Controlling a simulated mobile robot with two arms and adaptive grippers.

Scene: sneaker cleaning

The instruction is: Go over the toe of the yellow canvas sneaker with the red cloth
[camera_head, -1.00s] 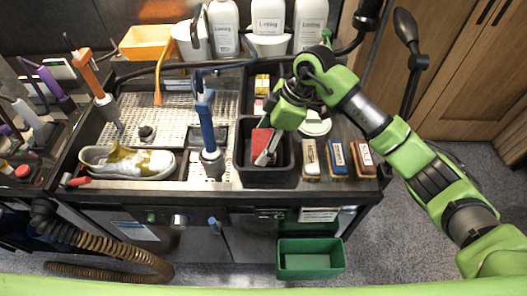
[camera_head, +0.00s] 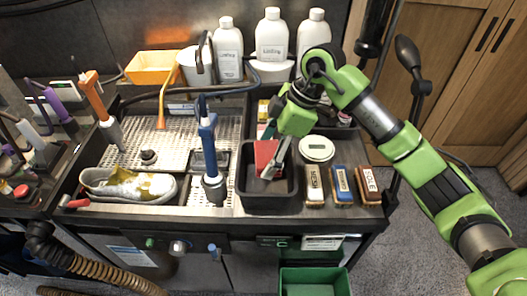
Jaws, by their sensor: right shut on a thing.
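The sneaker (camera_head: 125,185), white with yellow-brown patches, lies on its side of the wash station at the left, toe direction hard to tell. The red cloth (camera_head: 264,154) is in the black bin (camera_head: 268,205) right of the station's middle. My right gripper (camera_head: 271,168) reaches down into this bin from above and is shut on the red cloth; its fingers hide part of the cloth. The gripper is well to the right of the sneaker. My left gripper is not in view.
A blue-handled tool (camera_head: 208,150) and an orange-handled tool (camera_head: 101,110) stand upright between or near the sneaker and the bin. Several brushes (camera_head: 342,185) lie right of the bin. White bottles (camera_head: 272,38) stand behind. A perforated metal tray (camera_head: 178,145) is partly bare.

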